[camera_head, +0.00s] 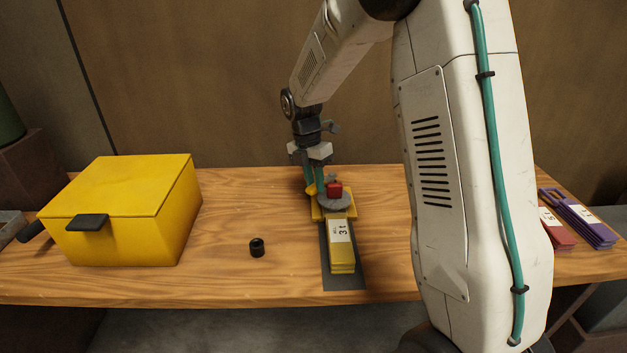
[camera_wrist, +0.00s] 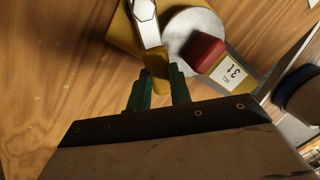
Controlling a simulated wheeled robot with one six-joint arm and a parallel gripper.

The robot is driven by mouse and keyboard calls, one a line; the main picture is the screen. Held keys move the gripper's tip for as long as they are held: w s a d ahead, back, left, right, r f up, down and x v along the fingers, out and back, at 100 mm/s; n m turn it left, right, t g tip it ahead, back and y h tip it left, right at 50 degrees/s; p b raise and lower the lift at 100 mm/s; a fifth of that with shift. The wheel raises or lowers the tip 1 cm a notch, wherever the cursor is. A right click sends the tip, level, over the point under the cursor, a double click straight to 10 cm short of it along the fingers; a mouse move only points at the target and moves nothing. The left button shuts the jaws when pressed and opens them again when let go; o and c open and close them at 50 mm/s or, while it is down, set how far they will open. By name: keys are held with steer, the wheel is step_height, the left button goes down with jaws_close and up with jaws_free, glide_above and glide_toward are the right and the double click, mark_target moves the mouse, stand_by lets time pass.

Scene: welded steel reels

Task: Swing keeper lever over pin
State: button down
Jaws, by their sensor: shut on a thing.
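The keeper lever (camera_wrist: 146,26) is a pale metal bar with a yellow end (camera_wrist: 156,62). My gripper (camera_wrist: 158,80), with teal fingers, is shut on that yellow end in the wrist view. In the head view my gripper (camera_head: 315,187) is low at the left of a grey disc (camera_head: 336,203) bearing a red block (camera_head: 335,189). The disc (camera_wrist: 190,30) and red block (camera_wrist: 203,52) lie right of the lever in the wrist view. A yellow base (camera_wrist: 122,35) is under them. I cannot make out the pin; the lever's far end is cut off by the frame.
Yellow plates labelled 3t (camera_head: 341,247) lie on a dark strip (camera_head: 345,284) in front of the disc. Red plates (camera_head: 556,232) and purple plates (camera_head: 585,225) lie right.

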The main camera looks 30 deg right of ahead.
steer(key=c, duration=1.3)
jaws_free()
